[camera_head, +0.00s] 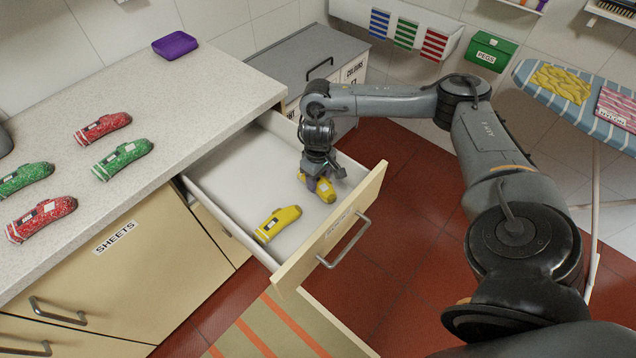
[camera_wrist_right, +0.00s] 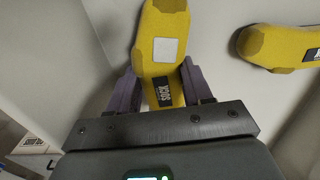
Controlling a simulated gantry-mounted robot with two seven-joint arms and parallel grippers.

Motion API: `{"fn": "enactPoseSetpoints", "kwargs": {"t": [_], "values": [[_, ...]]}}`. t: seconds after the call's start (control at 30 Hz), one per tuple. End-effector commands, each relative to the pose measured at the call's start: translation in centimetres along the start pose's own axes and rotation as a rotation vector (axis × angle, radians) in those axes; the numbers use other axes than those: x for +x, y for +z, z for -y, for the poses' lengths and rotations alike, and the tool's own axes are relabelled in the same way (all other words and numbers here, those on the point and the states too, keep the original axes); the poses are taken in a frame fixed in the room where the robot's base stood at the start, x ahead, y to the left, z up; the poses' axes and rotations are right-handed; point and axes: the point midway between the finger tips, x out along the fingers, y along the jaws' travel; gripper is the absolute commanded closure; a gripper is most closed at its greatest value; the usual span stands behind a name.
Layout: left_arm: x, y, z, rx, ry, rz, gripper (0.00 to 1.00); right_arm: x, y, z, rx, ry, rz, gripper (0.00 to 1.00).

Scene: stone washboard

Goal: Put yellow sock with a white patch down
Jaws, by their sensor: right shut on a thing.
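The yellow sock with a white patch (camera_head: 326,190) is in my right gripper (camera_head: 322,180), inside the open drawer, near its front panel. In the right wrist view the sock (camera_wrist_right: 166,50) shows its white square patch and a black label, with the purple fingers of my right gripper (camera_wrist_right: 158,88) shut on its sides. I cannot tell whether the sock touches the drawer floor. A second yellow sock (camera_head: 278,223) lies on the drawer floor to the left; it also shows in the right wrist view (camera_wrist_right: 275,47). My left gripper is not in view.
The pulled-out drawer (camera_head: 225,219) has bare white floor behind the socks. Red and green socks lie on the counter (camera_head: 195,90) with a purple item (camera_head: 175,45). A green pegs box (camera_head: 490,51) hangs on the wall. An ironing board (camera_head: 580,110) stands at the right.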

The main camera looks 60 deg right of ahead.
Motion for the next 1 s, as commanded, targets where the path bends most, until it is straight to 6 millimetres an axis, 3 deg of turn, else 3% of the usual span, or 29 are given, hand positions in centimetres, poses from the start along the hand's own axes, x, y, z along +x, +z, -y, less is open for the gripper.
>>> {"fn": "enactPoseSetpoints", "kwargs": {"t": [0.1, 0.5, 0.53, 0.67, 1.0], "values": [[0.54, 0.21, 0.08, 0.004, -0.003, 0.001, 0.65, 1.20, -0.03, -0.03, 0.000, 0.000, -0.001, 0.79], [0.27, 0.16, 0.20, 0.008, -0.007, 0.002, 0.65, 1.44, 0.01, -0.01, 0.000, 0.001, 0.001, 0.79], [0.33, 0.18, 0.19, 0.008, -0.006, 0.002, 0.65, 1.43, -0.01, -0.01, 0.000, 0.001, 0.000, 0.46], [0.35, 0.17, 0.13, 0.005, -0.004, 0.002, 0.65, 1.43, -0.02, 0.00, 0.000, 0.000, 0.000, 0.26], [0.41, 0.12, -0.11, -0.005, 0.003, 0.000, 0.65, 1.31, -0.05, -0.01, 0.000, 0.000, -0.001, 0.25]]}}
